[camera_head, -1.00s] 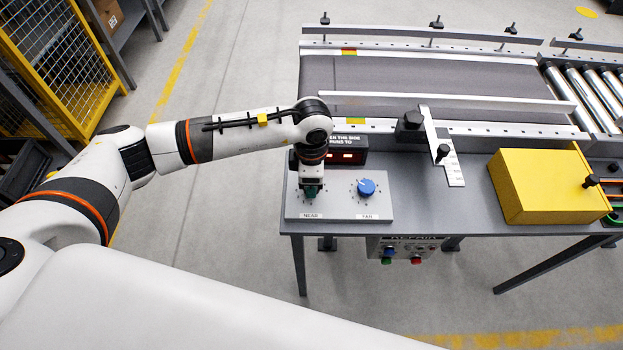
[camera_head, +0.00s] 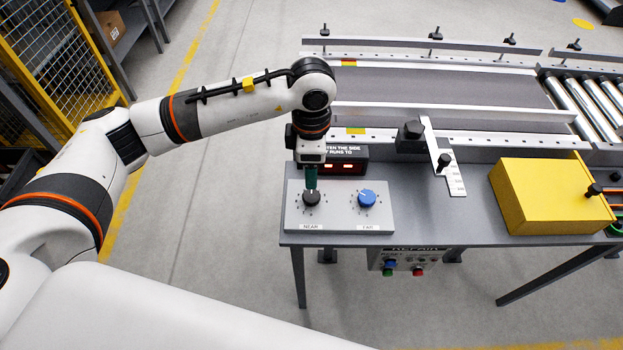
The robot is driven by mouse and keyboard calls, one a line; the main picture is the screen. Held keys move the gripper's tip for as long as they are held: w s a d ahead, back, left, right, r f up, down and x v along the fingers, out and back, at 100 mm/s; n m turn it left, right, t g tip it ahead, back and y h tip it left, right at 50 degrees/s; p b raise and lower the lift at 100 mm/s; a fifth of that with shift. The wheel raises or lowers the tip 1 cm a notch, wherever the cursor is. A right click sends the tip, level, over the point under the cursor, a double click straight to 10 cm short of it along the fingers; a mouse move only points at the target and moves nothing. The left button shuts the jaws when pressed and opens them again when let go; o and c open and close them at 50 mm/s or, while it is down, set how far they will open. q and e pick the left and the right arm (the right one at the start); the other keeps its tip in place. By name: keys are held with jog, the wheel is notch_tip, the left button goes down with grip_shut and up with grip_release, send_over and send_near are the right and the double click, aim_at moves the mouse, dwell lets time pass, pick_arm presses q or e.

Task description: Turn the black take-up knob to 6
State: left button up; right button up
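The black knob (camera_head: 311,198) sits on the left half of a light grey panel (camera_head: 340,220), above the label NEAR, with a ring of dial marks around it. Its pointer and the numbers are too small to read. A blue knob (camera_head: 367,198) sits to its right above the label FAR. My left gripper (camera_head: 311,184) points straight down with green fingertips just above or behind the black knob. The knob shows below the fingertips; a small gap or touch cannot be told apart, nor can the finger opening. My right gripper is out of view.
A display box (camera_head: 345,160) with lit red digits stands just behind the panel, close to my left gripper. A black clamp and white scale (camera_head: 446,165), a yellow box (camera_head: 550,195) and the conveyor (camera_head: 440,88) lie right and behind. The grey tabletop between is clear.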

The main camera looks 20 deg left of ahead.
pick_arm(q)
notch_tip(320, 180, up, 2)
jog(key=shift+r, duration=0.2)
dwell(0.4)
